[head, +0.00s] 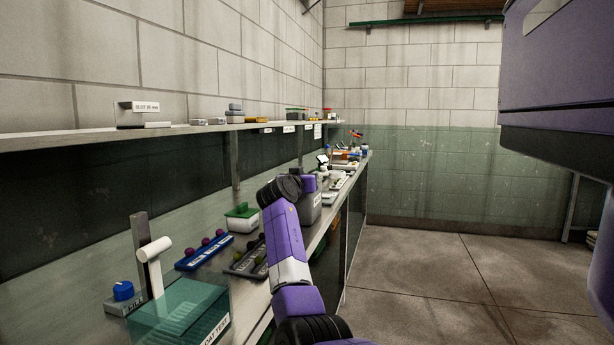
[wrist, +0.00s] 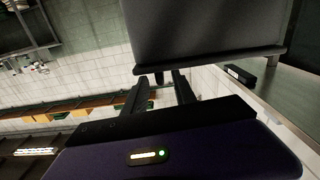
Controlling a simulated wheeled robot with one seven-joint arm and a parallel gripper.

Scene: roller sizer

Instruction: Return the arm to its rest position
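My arm (head: 287,245), purple and white, rises from the bottom of the head view beside the bench's front edge. The wrist view is strongly tilted, with wall and shelving beyond the fingers. A large dark grey box-like body (wrist: 205,30) fills its top, close to the fingers; I cannot tell whether it touches them.
The bench at left holds a teal clear box (head: 180,312), a blue rack (head: 205,252), a dark rack (head: 247,262) and a green-lidded tub (head: 241,218). A wall shelf (head: 185,129) runs above. The floor (head: 440,285) between is clear.

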